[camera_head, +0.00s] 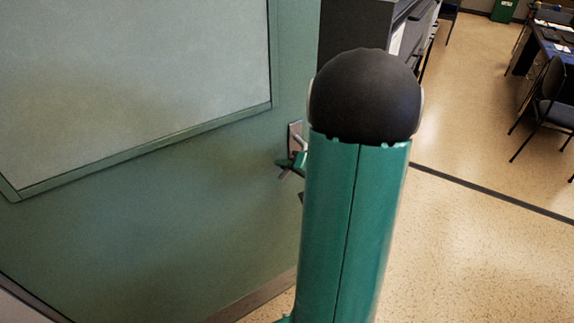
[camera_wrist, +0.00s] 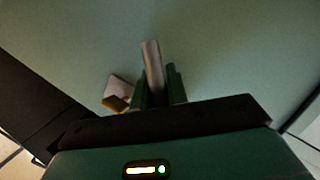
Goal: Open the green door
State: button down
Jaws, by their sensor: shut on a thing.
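The green door (camera_head: 190,210) fills the left of the head view, with a large pale panel (camera_head: 130,80) framed in its upper part. It also fills most of the wrist view (camera_wrist: 230,60). Its metal lever handle (camera_wrist: 151,62) sits on a small plate (camera_head: 295,132) near the door's right side. My gripper (camera_head: 288,163) is at the handle, and its green fingers (camera_wrist: 160,90) are closed around the lever in the wrist view. My green arm hides part of the handle and the door's right edge in the head view. I cannot tell how far the door stands from its frame.
Right of my arm is open speckled floor (camera_head: 470,230), crossed by a dark strip (camera_head: 490,195). A dark cabinet (camera_head: 350,30) stands behind my arm. Chairs (camera_head: 550,105) and a desk (camera_head: 555,50) are at the far right, with a green bin (camera_head: 503,10) at the back.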

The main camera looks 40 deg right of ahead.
jog(key=shift+w+d+r, duration=0.1)
jog(key=shift+w+d, duration=0.05)
jog(key=shift+d, duration=0.15)
jog(key=c, duration=1.4)
grip_release()
jog(key=shift+a, duration=0.1)
